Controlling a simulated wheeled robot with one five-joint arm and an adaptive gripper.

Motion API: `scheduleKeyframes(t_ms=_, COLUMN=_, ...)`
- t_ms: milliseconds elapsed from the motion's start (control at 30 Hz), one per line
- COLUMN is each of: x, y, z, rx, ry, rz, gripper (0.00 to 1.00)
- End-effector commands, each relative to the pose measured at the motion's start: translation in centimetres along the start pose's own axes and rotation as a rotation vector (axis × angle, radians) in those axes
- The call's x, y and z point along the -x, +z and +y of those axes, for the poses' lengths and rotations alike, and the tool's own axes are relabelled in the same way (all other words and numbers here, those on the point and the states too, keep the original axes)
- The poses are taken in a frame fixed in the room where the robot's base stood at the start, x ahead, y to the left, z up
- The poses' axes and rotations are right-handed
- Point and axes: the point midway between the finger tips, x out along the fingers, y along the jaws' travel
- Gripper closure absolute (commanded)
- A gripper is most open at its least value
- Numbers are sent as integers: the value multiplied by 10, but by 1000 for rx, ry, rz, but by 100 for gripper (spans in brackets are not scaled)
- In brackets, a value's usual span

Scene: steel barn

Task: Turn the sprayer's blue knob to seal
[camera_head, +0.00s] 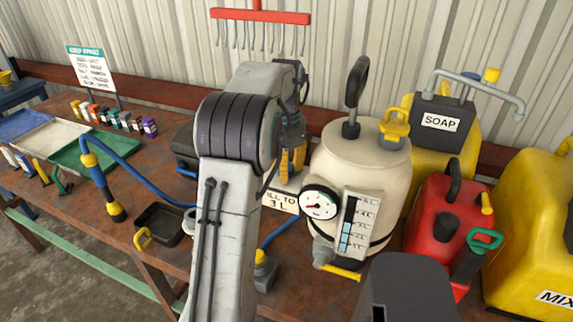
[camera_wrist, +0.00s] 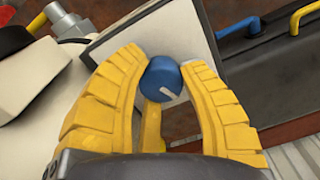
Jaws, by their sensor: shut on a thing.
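In the wrist view, the blue knob (camera_wrist: 164,77) sits between the tips of my yellow gripper fingers (camera_wrist: 165,72). The fingers are shut on it, one on each side. My gripper (camera_head: 292,165) is left of the tank, largely behind my arm, and the knob is hidden there.
A "FILL TO 3 L" sign (camera_head: 284,199) is partly covered by my arm. A red can (camera_head: 437,225) and yellow containers (camera_head: 540,220) crowd the right. A black tray (camera_head: 160,225) and blue hose (camera_head: 125,155) lie left. A red rack (camera_head: 260,16) hangs above.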

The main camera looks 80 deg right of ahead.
Motion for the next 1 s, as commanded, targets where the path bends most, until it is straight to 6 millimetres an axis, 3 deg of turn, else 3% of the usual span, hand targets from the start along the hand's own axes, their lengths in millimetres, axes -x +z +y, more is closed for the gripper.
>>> scheduleKeyframes(t_ms=400, x=-3, y=4, z=1, rx=224, ry=6, rz=-18, gripper=95)
scheduleKeyframes(t_ms=1000, x=-4, y=4, z=2, rx=275, ry=6, rz=-19, gripper=96)
